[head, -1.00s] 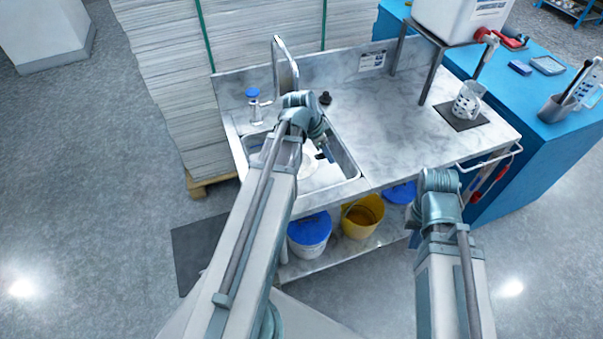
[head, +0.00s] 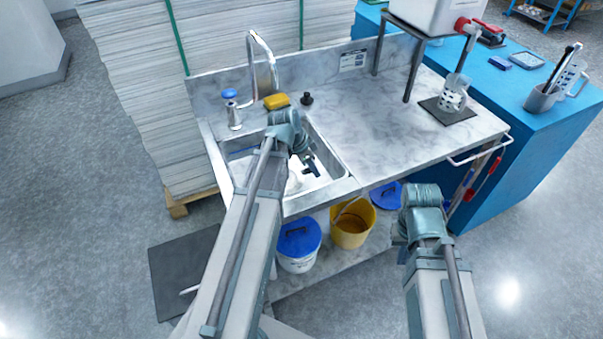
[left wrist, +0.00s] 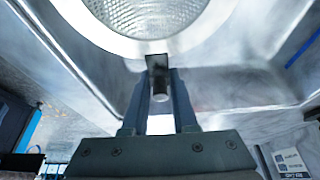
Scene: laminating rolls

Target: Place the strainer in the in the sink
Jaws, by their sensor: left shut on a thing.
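The strainer (left wrist: 158,18) is a round metal mesh bowl with a broad pale rim at the top of the left wrist view. My left gripper (left wrist: 160,82) is shut on a small tab at the strainer's rim. In the head view the left gripper (head: 312,167) is over the sink (head: 335,190), a steel basin set in the counter. A pale part of the strainer (head: 293,182) shows there, largely hidden by my left arm. I cannot tell whether it touches the basin floor. My right arm is at the lower right, but its fingers do not show.
A tap (head: 270,62), a blue-topped dispenser (head: 232,108) and a yellow sponge (head: 276,101) are behind the sink. The marble counter (head: 375,125) is clear to the right, up to a perforated cup (head: 453,95). Buckets (head: 352,222) stand on the shelf below.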

